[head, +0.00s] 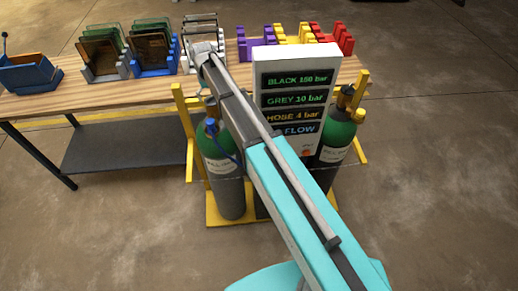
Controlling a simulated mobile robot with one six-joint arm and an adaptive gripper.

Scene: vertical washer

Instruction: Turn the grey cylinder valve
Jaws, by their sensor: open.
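A gas cylinder with a green shoulder and a grey lower body (232,198) stands upright on the left of a yellow stand. A blue knob (211,125) sits at its top, beside a brownish valve partly covered by my arm. A second green-shouldered cylinder (336,137) stands on the right, with a brown valve top and a yellow knob (358,115). My arm reaches up and left across the stand to a pale joint above the left cylinder. My gripper cannot be made out; the arm hides what lies behind it.
A white display panel (297,62) between the cylinders reads BLACK, GREY 10 bar, HOSE 4 bar and FLOW. The yellow stand (190,135) has side posts. A wooden table (100,100) behind holds coloured racks and a blue box (28,74). Floor at right is clear.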

